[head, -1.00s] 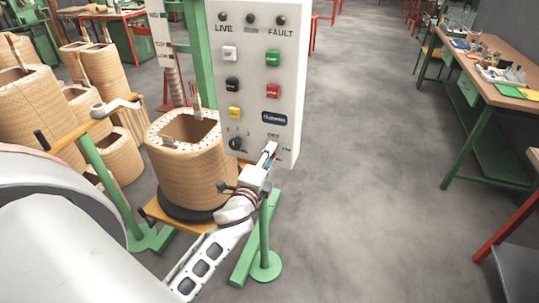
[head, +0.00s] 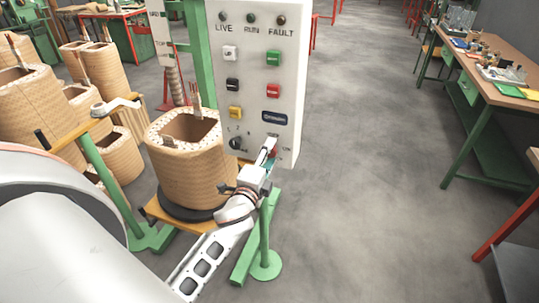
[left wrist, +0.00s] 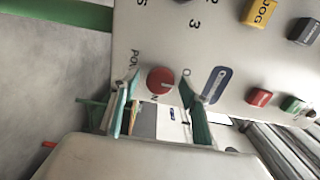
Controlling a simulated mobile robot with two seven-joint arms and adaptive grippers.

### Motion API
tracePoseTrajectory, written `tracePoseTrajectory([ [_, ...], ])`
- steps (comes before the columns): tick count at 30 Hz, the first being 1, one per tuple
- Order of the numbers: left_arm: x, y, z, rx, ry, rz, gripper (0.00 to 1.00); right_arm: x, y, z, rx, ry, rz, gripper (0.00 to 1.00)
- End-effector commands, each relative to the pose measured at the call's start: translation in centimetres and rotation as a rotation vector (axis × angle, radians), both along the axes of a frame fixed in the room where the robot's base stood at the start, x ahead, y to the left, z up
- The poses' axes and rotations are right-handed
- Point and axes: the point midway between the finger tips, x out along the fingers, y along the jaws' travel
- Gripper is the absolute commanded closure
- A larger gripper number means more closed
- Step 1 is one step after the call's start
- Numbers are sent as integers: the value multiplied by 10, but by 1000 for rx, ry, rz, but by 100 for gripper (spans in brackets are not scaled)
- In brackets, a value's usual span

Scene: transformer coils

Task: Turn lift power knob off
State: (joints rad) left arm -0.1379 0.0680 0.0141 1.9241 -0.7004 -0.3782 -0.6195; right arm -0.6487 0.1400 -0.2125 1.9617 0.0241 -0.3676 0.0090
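The lift control panel (head: 252,100) is a light box with lamps, coloured buttons and knobs. A round red knob (left wrist: 160,81), with partly hidden power lettering beside it, is low on the panel in the left wrist view. My left gripper (head: 268,152) is at the panel's lower right corner. In the left wrist view its two teal-edged fingers (left wrist: 162,92) stand apart, one on each side of the red knob, with visible gaps. My right gripper is not in view.
A black selector knob (head: 236,143) is left of my left gripper on the panel. More coils (head: 40,110) are at the left. A workbench (head: 500,95) is at the right, with clear floor between.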

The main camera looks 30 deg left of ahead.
Motion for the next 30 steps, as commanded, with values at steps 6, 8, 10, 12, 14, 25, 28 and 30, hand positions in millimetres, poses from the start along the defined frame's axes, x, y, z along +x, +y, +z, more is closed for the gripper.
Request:
tracePoseTrajectory([
  [6, -2, -1, 0, 0, 0, -1, 55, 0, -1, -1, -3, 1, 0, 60],
  [8, -5, -2, 0, 0, 0, -1, 55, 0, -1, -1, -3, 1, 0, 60],
  [10, -12, -4, -1, 0, 1, -1, 55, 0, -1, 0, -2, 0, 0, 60],
  [12, -23, -6, -1, 0, 2, -1, 55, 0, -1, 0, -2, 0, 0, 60],
  [14, -35, -9, -1, -1, 2, -1, 55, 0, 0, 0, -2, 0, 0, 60],
  [25, -101, -24, -1, -2, 3, 2, 55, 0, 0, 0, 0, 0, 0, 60],
  [28, -110, -26, -1, 0, 1, 1, 55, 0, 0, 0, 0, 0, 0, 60],
  [30, -114, -27, 0, 0, 1, 1, 55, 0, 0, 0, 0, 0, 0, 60],
])
